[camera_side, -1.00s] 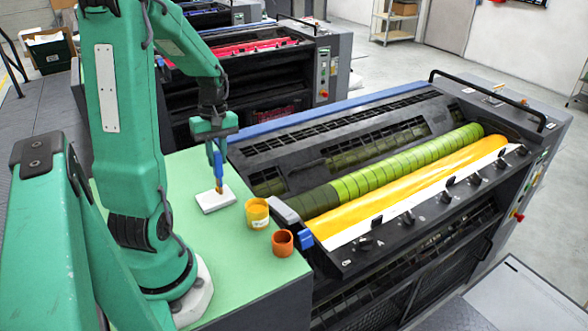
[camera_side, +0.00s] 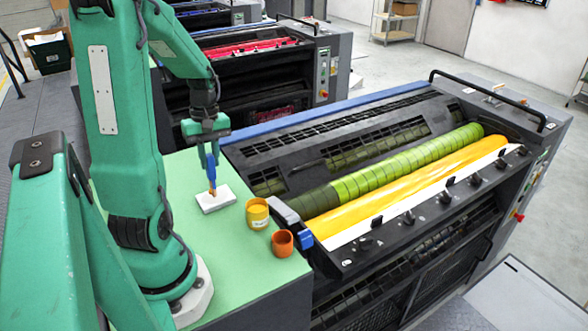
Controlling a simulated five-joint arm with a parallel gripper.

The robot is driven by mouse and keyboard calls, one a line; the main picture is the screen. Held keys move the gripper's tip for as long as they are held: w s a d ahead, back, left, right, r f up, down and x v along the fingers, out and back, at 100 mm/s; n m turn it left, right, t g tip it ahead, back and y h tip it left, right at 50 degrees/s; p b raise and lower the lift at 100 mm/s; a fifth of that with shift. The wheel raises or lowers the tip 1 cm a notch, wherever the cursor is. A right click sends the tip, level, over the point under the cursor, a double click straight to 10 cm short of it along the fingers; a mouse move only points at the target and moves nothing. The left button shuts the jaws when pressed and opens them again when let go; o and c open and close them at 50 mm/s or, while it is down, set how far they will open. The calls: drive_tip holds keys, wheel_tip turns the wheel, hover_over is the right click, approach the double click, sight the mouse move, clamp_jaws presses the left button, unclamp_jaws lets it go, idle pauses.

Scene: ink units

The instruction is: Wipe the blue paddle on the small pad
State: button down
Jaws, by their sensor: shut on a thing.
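My gripper (camera_side: 209,150) points down over the green tabletop and is shut on the blue paddle (camera_side: 211,168). The paddle hangs nearly upright, with orange-yellow ink on its lower end. That end is at the small white pad (camera_side: 218,203), over its upper left part. An orange mark shows at the paddle's tip; I cannot tell whether it is on the paddle or on the pad. I cannot tell for sure whether the tip touches the pad.
A yellow can (camera_side: 257,214) and an orange-brown cup (camera_side: 282,243) stand on the green tabletop (camera_side: 228,262), right of the pad. The press's ink unit, with a yellow ink sheet (camera_side: 400,195) and a green roller (camera_side: 420,160), lies to the right. The front tabletop is clear.

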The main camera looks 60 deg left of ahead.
drive_tip(key=shift+s+d, duration=0.1)
drive_tip(key=shift+s, duration=0.7)
drive_tip(key=shift+s, duration=0.1)
drive_tip(key=shift+s+f, duration=0.1)
drive_tip(key=shift+s, duration=0.6)
drive_tip(key=shift+w, duration=0.15)
drive_tip(key=shift+w, duration=0.7)
drive_tip(key=shift+w, duration=0.8)
